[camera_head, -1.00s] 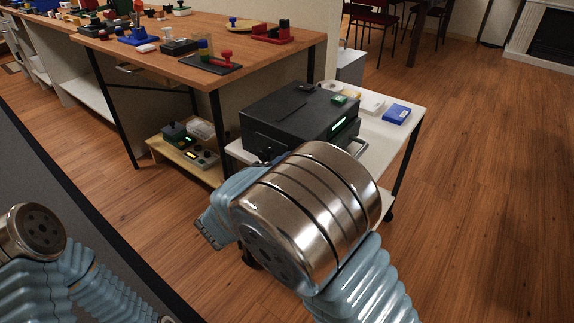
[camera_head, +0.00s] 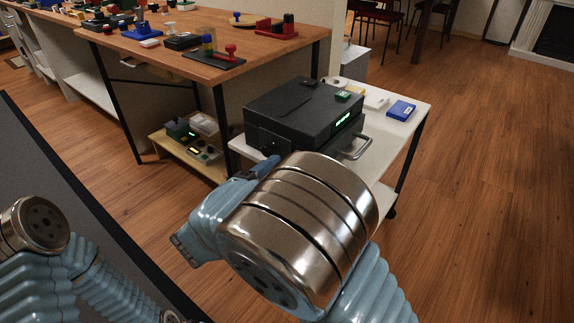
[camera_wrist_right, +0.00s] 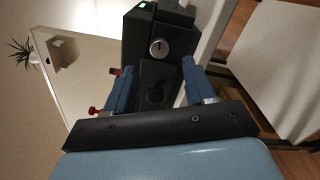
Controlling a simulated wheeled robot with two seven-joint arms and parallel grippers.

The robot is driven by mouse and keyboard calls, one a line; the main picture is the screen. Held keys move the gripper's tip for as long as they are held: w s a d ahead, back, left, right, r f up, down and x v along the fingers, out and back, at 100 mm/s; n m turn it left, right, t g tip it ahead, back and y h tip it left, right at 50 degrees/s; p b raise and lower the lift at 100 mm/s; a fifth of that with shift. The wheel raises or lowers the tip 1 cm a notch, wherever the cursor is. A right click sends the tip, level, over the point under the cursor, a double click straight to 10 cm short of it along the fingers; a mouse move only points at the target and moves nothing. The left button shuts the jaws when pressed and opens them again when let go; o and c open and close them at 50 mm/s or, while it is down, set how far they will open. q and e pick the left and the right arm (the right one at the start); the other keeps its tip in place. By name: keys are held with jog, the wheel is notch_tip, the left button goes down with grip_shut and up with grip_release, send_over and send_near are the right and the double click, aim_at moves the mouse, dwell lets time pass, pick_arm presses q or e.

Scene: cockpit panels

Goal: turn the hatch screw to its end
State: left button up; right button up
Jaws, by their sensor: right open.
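A black box (camera_head: 305,112) with a lit green display stands on a white cart. In the right wrist view, its dark face (camera_wrist_right: 178,62) carries a round silver slotted screw head (camera_wrist_right: 158,47). A dark round part (camera_wrist_right: 156,94) lies below it in the picture, between the fingers. I cannot tell for sure which is the hatch screw. My right gripper (camera_wrist_right: 160,72) is open and empty, its two blue fingers spread before this face. In the head view, my right arm hides most of that gripper and part of the box's front. My left gripper is not in view.
The white cart (camera_head: 408,99) also holds a blue box (camera_head: 401,110) and small parts. A metal handle (camera_head: 357,149) sticks out of the black box's side. A wooden workbench (camera_head: 190,62) with several devices stands behind left. A low shelf (camera_head: 180,151) holds more devices. Floor at right is clear.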

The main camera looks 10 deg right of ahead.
jog(key=v, duration=0.8)
